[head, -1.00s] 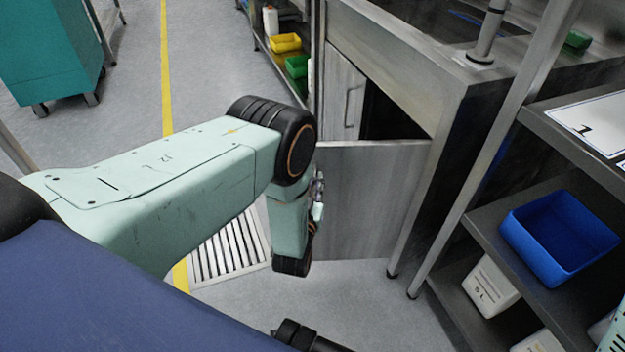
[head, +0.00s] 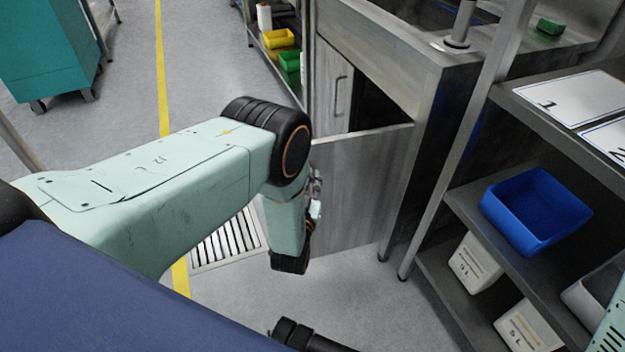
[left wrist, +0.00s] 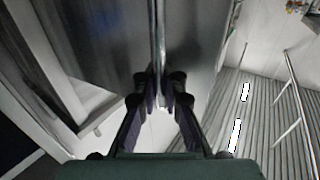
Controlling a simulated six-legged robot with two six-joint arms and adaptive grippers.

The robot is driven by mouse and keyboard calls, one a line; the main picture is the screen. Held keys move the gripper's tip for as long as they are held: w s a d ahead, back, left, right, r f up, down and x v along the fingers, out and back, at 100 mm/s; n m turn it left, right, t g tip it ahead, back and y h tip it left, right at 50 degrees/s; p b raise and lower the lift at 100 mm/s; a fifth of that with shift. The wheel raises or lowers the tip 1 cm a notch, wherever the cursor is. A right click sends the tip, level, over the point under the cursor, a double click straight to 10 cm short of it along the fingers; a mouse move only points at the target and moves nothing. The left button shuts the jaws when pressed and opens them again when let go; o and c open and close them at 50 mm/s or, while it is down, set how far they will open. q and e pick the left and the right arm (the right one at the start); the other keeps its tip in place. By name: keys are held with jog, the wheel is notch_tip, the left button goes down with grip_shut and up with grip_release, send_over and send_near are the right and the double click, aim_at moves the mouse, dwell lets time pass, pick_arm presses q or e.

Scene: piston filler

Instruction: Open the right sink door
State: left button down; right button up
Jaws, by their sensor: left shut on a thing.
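The right sink door (head: 360,190) is a grey metal panel under the sink. In the head view it stands swung out from the cabinet, hinged on its right side near the cabinet post. A dark opening (head: 375,110) shows behind it. My left gripper (head: 314,205) is at the door's free left side, its fingers partly hidden by my wrist. In the left wrist view, my left gripper (left wrist: 160,103) is shut on a thin upright metal bar, the door handle (left wrist: 158,40), with grey door surface around it.
The left sink door (head: 325,80), with its own handle, is closed. A shelf rack (head: 530,105) with a blue bin (head: 535,212) and white bins stands close at the right. A floor grate (head: 228,243) lies under my left arm. Floor in front of the door is clear.

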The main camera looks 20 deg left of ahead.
pick_arm(q)
jog(key=shift+s+a+f, duration=0.1)
jog(key=shift+s+a, duration=0.1)
jog(key=shift+a, duration=0.05)
jog(key=c, duration=1.5)
grip_release()
jog(key=shift+c, duration=0.2)
jog(key=shift+o, duration=0.6)
jog(key=shift+w+d, duration=0.1)
jog(key=shift+d, duration=0.05)
jog(key=s+d, duration=0.2)
jog(key=s, duration=1)
jog(key=shift+d, duration=0.2)
jog(key=shift+w, duration=0.1)
